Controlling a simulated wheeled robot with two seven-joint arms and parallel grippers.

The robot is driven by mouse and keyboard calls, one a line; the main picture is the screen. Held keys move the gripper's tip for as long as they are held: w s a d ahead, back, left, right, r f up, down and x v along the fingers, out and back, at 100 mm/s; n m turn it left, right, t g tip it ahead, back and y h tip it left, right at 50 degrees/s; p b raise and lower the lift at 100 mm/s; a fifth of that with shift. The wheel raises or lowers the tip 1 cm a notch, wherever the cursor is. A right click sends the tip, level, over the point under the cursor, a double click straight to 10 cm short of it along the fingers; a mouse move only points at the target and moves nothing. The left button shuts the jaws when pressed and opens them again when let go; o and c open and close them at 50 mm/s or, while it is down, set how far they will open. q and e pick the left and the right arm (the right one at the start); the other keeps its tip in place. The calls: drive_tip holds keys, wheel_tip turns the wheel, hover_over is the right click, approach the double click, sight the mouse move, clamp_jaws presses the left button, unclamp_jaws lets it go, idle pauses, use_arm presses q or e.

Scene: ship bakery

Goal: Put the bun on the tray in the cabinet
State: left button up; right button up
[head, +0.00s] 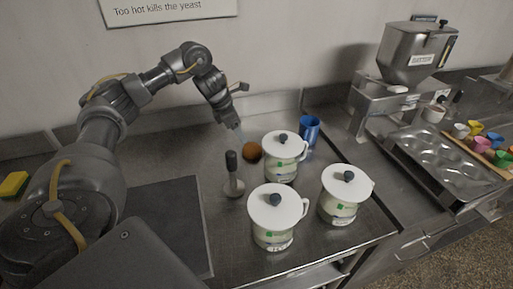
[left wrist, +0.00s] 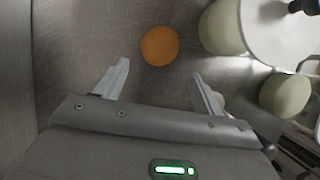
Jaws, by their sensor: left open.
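The bun (head: 252,151) is a round orange-brown thing on the steel counter (head: 190,150), beside a white lidded canister (head: 280,160). In the left wrist view the bun (left wrist: 159,46) lies ahead of my left gripper (left wrist: 160,80), roughly centred between the fingers and just beyond their tips. My left gripper (head: 240,125) is open and empty, close to the bun on its wall side. My right gripper is not in view. I cannot make out the cabinet or a tray in it; a muffin tin (head: 447,168) stands at the right.
Two more lidded canisters (head: 275,220) (head: 342,195), a dark-handled tool (head: 233,175) and a blue cup (head: 309,130) crowd around the bun. A batter dispenser (head: 412,55) stands at the back right. A dark mat (head: 165,215) and a yellow sponge (head: 13,184) are at the left.

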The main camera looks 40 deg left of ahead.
sight(249, 146)
use_arm(q)
drive_tip(key=o, duration=0.4)
drive_tip(key=shift+s+d+f, duration=0.15)
drive_tip(key=shift+d+f, duration=0.1)
drive_tip(key=shift+f, duration=0.25)
drive_tip(key=shift+s+d+f, duration=0.1)
drive_tip(key=shift+d+f, duration=0.1)
drive_tip(key=shift+f, duration=0.25)
drive_tip(key=shift+w+d+f, duration=0.1)
drive_tip(key=shift+w+f, duration=0.45)
drive_tip(key=shift+f, duration=0.15)
drive_tip(key=shift+w+f, duration=0.5)
drive_tip(key=shift+f, duration=0.3)
drive_tip(key=shift+s+d+p, duration=0.1)
drive_tip(key=shift+p, duration=0.3)
drive_tip(key=shift+d+f+p, duration=0.1)
drive_tip(key=shift+f+p, duration=0.25)
drive_tip(key=x, duration=0.2)
drive_tip(key=p+x, duration=0.1)
drive_tip(key=x, duration=0.1)
drive_tip(key=shift+w+f, duration=0.1)
drive_tip(key=shift+w, duration=0.2)
drive_tip(key=shift+s, duration=0.1)
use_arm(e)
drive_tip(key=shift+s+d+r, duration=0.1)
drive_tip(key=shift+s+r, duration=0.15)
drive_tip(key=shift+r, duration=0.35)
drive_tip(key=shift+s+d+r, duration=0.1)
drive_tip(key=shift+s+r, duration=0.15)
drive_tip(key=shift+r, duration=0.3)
